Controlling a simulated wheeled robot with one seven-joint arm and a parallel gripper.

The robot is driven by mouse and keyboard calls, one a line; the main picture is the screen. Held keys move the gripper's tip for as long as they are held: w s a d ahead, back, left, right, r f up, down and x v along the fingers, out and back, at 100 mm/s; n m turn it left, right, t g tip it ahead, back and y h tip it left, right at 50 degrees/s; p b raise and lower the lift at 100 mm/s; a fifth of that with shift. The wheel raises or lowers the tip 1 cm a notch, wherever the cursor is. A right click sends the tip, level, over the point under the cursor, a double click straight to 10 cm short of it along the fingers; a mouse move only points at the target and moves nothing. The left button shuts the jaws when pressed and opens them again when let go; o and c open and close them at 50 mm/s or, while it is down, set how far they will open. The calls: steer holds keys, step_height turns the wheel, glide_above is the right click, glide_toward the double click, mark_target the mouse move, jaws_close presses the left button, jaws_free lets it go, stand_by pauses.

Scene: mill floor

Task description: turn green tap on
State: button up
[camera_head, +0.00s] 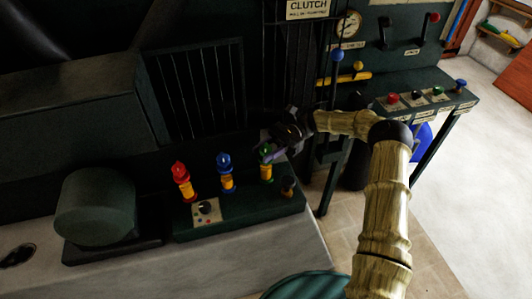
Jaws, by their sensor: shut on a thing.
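The green tap (267,173) stands at the right of a row of three taps on a dark machine ledge, with an orange-yellow body and a green top. My gripper (266,153) reaches in from the right and is shut on the green tap's top, covering part of it. The blue tap (225,176) is to its left, and the red tap (183,183) is farther left. The green handle's exact angle is hard to see behind the fingers.
A small panel with a black knob (205,209) sits below the blue tap. A short dark fitting (288,187) stands right of the green tap. A blue-knobbed lever (337,56) and a button console (425,97) are at the upper right. Open floor lies at the right.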

mark_target(265, 149)
steer(key=shift+n+g+h+b, duration=0.5)
steer(key=shift+n+g+h, duration=0.7)
steer(key=shift+g+h, duration=0.15)
steer(key=o, duration=0.9)
steer(key=shift+o, duration=0.2)
step_height(265, 149, up, 10)
steer(key=shift+a, duration=0.1)
